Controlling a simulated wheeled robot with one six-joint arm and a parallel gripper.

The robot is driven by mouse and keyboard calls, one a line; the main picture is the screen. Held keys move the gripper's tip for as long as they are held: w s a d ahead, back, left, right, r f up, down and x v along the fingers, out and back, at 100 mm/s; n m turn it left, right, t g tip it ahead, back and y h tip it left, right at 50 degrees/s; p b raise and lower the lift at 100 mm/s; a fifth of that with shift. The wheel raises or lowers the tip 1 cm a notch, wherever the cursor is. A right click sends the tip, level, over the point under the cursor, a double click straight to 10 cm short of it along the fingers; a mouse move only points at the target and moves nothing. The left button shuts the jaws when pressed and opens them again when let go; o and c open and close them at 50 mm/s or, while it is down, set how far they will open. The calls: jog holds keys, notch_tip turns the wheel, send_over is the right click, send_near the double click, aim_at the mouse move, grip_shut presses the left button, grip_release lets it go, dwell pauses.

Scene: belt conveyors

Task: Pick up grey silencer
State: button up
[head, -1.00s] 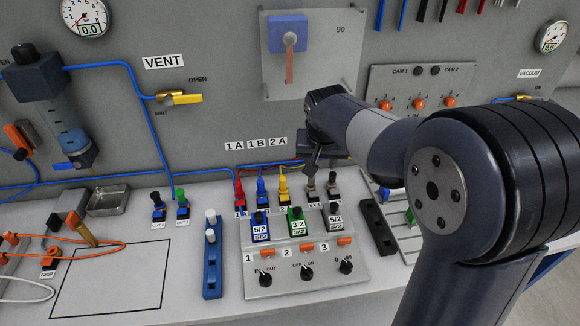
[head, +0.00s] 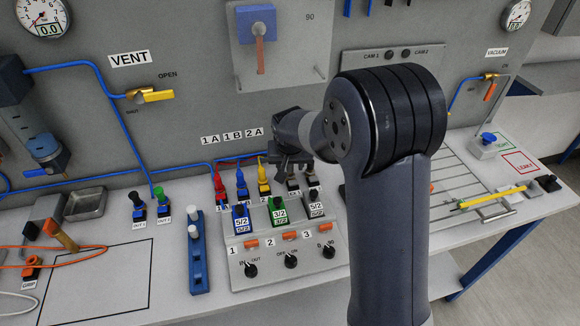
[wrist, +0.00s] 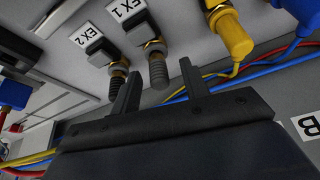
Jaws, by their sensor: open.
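Two grey ribbed silencers sit on brass fittings beneath the labels EX 1 and EX 2. In the wrist view, the EX 1 silencer (wrist: 158,74) shows between the two fingers of my gripper (wrist: 160,72), apparently without contact. The EX 2 silencer (wrist: 117,80) is just left of the left finger, which partly overlaps it. In the head view my gripper (head: 289,161) is open and empty, just above the black EX fittings (head: 293,185). The silencers are small there and partly hidden by the gripper.
Red, blue and yellow plugs with hoses stand close left; the yellow plug (head: 264,181) is nearest. The valve block (head: 240,273) lies in front, with several switches and knobs. A blue rail (head: 197,262) stands left. The grey back panel (head: 185,100) rises behind.

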jog(key=shift+w+f, duration=0.15)
jog(key=shift+f, duration=0.15)
jog(key=shift+c, duration=0.2)
